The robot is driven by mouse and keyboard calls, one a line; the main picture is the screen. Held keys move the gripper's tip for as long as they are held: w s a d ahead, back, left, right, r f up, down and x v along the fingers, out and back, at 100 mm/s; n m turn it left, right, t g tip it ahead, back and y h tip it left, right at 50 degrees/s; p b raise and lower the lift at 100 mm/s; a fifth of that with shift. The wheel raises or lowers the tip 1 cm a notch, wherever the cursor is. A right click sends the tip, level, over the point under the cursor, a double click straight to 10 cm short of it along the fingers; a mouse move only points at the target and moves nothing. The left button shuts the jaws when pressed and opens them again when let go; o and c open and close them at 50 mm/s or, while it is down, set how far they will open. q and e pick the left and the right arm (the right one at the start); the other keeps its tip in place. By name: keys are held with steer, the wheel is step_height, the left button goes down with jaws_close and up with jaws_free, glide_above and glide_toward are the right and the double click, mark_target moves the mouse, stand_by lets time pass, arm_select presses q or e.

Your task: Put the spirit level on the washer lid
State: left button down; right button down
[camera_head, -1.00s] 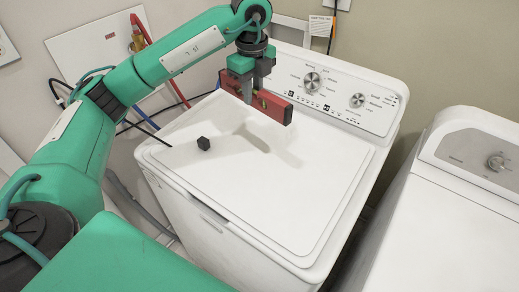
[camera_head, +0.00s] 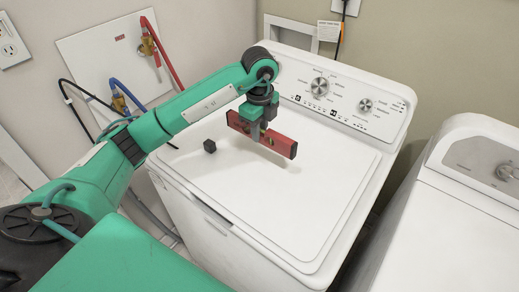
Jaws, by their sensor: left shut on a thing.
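The red spirit level (camera_head: 279,145) is held by my left gripper (camera_head: 256,134) above the washer lid (camera_head: 290,205). The white lid is closed. My right gripper is not in view.
The washer's control panel (camera_head: 340,92) rises behind the lid. A second white machine (camera_head: 460,215) stands at the right. Hoses and valves (camera_head: 150,48) are on the wall at the left. The lid's front and right are clear.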

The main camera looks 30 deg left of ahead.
mark_target(259, 159)
arm_select(q)
step_height(259, 159, down, 7)
steer(key=shift+f+p, duration=0.1)
steer(key=shift+p, duration=0.55)
steer(key=shift+f, duration=0.25)
steer(key=shift+f, duration=0.1)
steer(key=shift+f, duration=0.15)
steer(key=c, duration=1.3)
jaws_free()
